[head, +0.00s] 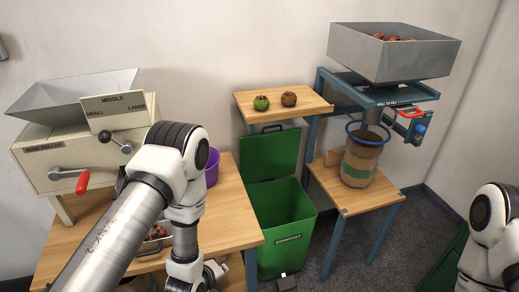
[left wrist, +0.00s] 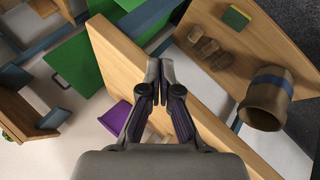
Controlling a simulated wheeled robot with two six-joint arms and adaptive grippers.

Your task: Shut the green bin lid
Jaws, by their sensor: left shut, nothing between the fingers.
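The green bin (head: 284,238) stands on the floor between the left table and the blue-framed stand. Its green lid (head: 270,155) is open, tilted up against the back, with a dark handle at its top edge. In the left wrist view, a green panel with a dark handle (left wrist: 62,80), which looks like the lid, lies left of the fingers. My left gripper (head: 214,272) is low at the front edge of the left table, left of the bin and apart from the lid. Its fingers (left wrist: 160,68) are shut and empty. My right gripper is out of view; only its arm shows.
The left table (head: 232,222) carries a sorting machine (head: 75,155) and a purple container (head: 212,168). A shelf (head: 285,104) with two round items stands behind the lid. Space above the bin opening looks clear.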

